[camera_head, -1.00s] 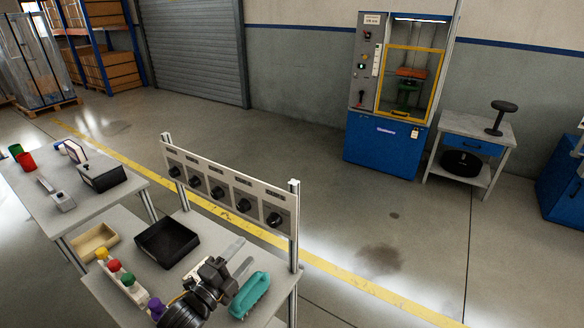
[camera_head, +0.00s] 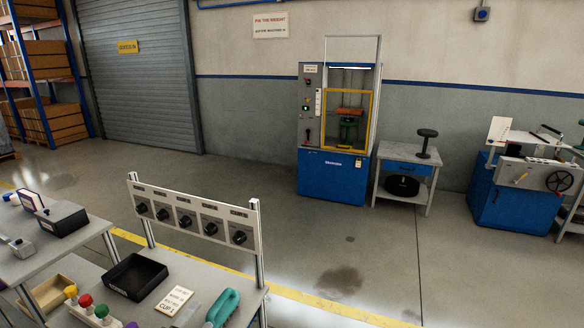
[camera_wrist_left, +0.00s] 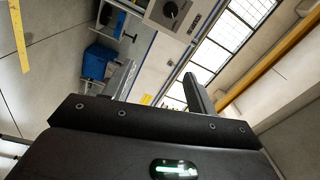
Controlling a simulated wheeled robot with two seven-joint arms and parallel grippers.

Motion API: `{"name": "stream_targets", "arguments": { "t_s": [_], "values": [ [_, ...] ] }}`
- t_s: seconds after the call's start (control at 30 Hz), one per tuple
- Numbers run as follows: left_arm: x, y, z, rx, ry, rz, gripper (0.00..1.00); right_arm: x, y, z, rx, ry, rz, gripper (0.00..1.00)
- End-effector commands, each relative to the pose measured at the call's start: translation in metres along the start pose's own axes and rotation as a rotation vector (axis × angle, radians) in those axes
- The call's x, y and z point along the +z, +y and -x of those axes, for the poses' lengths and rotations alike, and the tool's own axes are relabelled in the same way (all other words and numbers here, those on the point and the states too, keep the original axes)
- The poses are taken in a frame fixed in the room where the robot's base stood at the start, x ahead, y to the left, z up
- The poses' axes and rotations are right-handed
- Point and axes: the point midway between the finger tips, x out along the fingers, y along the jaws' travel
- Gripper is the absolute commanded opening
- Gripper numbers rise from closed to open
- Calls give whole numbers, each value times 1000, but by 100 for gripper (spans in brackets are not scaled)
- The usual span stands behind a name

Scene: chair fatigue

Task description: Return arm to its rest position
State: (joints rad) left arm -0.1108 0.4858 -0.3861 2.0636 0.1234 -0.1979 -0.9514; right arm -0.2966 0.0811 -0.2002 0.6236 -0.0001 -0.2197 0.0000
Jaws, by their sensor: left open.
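My left gripper (camera_wrist_left: 158,72) shows in the left wrist view, its two fingers apart with nothing between them. The wrist view is tilted and looks past the fingers to a panel with a dark knob (camera_wrist_left: 170,10), bright windows and the floor. My right gripper is in neither view.
The near bench holds a black tray (camera_head: 136,277), a white card (camera_head: 174,301), colored knobs (camera_head: 86,300) and an upright knob panel (camera_head: 190,214). A blue test machine (camera_head: 333,178) and side table (camera_head: 407,169) stand by the wall. Open floor lies between.

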Motion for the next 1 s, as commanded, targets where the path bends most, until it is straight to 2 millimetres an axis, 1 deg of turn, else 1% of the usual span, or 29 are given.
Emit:
{"name": "stream_targets", "arguments": {
  "t_s": [0.13, 0.27, 0.37, 0.47, 0.57, 0.67, 0.7, 0.83, 1.0],
  "values": [
    [4, 13, 12, 67, -65, 99, 57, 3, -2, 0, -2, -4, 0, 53],
    [5, 29, 24, 139, -133, 207, 57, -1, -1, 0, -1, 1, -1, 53],
    [5, 44, 38, 210, -205, 317, 57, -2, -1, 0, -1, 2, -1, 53],
    [4, 62, 56, 290, -297, 443, 57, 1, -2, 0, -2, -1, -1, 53],
    [3, 81, 80, 373, -411, 581, 57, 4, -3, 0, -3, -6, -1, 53],
    [0, 99, 111, 456, -545, 723, 57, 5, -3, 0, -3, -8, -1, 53],
    [-2, 106, 124, 486, -602, 777, 57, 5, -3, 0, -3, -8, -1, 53],
    [-8, 122, 165, 569, -783, 932, 57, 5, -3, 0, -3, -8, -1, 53],
    [-19, 135, 216, 645, -1003, 1084, 57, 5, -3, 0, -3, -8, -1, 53]
  ]
}}
